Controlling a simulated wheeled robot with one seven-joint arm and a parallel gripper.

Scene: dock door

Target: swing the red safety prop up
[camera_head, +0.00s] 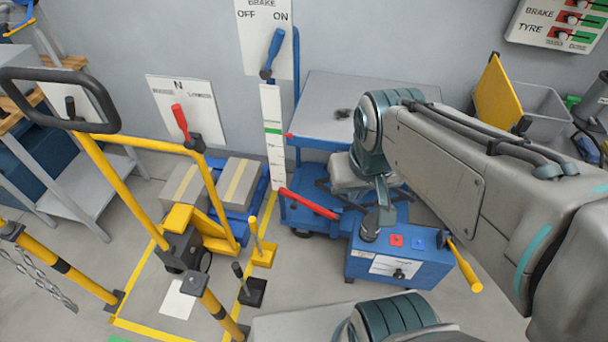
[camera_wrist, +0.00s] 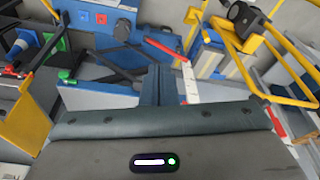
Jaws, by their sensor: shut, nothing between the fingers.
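The red safety prop (camera_head: 308,203) is a red bar low on the side of the blue lift table (camera_head: 318,142). It slants down to the right from near the foot of the white scale post (camera_head: 272,140). In the wrist view the red prop (camera_wrist: 166,50) lies just beyond the fingertips, with a visible gap. My gripper (camera_head: 385,212) is to the right of the prop in the head view, pointing down above the blue control box. In the wrist view my gripper (camera_wrist: 159,70) is shut and empty. Its tips are partly hidden in the head view.
The blue control box (camera_head: 400,258) with red and blue buttons and a yellow handle stands below my gripper. A yellow pallet truck (camera_head: 180,215) and yellow posts are to the left. Open floor (camera_head: 310,270) lies in front of the prop.

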